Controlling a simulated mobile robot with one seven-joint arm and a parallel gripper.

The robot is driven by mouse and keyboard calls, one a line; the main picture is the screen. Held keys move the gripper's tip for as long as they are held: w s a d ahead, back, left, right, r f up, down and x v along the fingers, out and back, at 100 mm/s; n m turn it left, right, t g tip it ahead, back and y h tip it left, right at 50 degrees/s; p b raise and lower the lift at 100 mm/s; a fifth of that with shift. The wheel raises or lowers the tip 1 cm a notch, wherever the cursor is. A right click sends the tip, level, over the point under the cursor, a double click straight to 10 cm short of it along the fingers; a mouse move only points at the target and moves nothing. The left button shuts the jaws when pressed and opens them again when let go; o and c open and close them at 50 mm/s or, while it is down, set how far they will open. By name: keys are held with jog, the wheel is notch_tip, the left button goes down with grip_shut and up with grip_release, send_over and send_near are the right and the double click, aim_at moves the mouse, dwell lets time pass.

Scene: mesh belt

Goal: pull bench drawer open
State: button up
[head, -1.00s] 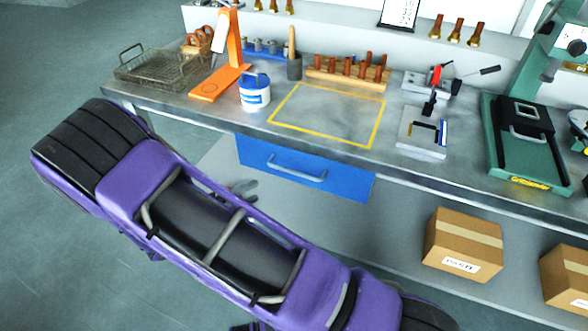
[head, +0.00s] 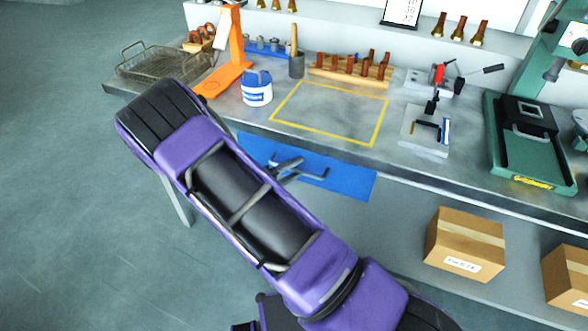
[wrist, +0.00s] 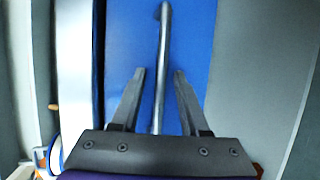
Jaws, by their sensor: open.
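The blue bench drawer (head: 350,181) sits under the bench top in the head view and looks closed. Its silver bar handle (head: 313,175) runs across its front. In the wrist view the blue drawer front (wrist: 190,45) fills the middle, and the handle (wrist: 163,60) runs upright in the picture between my fingers. My gripper (wrist: 159,72) is open, with one finger on each side of the handle and a gap on both sides. In the head view my gripper (head: 290,168) is at the left part of the handle, partly hidden by my purple arm.
The bench top (head: 235,115) overhangs the drawer. On it stand a white-and-blue tub (head: 257,90), an orange stand (head: 222,80), a wire basket (head: 150,65) and a green machine (head: 525,150). A cardboard box (head: 464,244) sits on the lower shelf. The floor at left is clear.

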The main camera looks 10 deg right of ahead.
jog(key=shift+c, duration=0.2)
grip_shut()
dwell(1.2)
